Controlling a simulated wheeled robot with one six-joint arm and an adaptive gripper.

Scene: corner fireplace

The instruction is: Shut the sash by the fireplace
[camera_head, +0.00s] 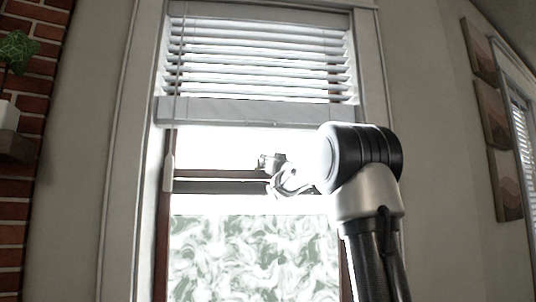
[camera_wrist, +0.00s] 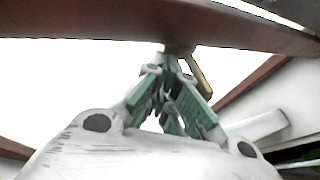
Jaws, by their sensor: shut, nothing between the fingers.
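The window sash (camera_head: 220,187) has a dark horizontal rail and brown side edges, below the blind in the head view. I cannot tell how far it stands open. In the wrist view a brown wooden rail (camera_wrist: 90,22) crosses the top. My gripper (camera_head: 265,162) is in front of the window at about the height of the horizontal rails, partly hidden by my own wrist. In the wrist view its green fingers (camera_wrist: 178,52) are together and empty. Their tips reach the brown rail's lower edge; I cannot tell whether they touch it.
A white slatted blind (camera_head: 260,60) covers the window's upper part, its bottom bar above my gripper. A patterned pane (camera_head: 250,255) fills the lower part. The brick fireplace (camera_head: 30,90) with a potted plant (camera_head: 17,50) is at left. Pictures (camera_head: 492,115) hang on the right wall.

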